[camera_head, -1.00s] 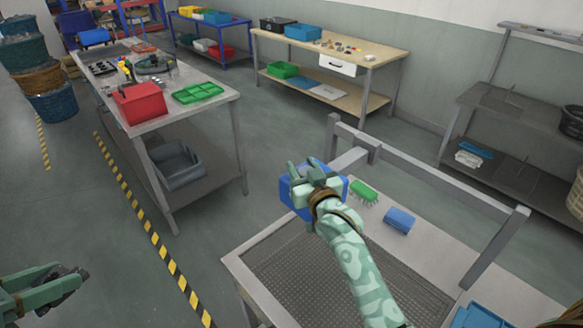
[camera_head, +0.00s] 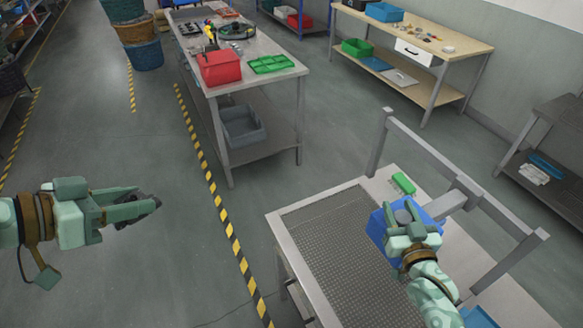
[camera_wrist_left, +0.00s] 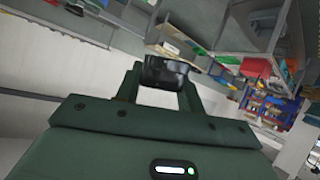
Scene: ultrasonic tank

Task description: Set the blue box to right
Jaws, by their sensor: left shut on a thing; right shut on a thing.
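The blue box (camera_head: 377,227) is over the right part of the perforated grey mesh on the near bench (camera_head: 300,238), close to the rail. My right gripper (camera_head: 404,217) is shut on it from above and hides part of it. I cannot tell whether the box touches the bench. My left gripper (camera_head: 150,205) is out over the floor at the left, far from the box. It is shut on a small dark thing at its fingertips, which also shows as a black shape (camera_wrist_left: 166,71) in the left wrist view.
A grey rail frame (camera_head: 440,165) stands along the bench's far side, close to my right gripper. A green brush-like thing (camera_head: 403,183) lies behind the box. A blue tray (camera_head: 480,318) is at the bottom edge. A table with a red bin (camera_head: 220,68) stands further back.

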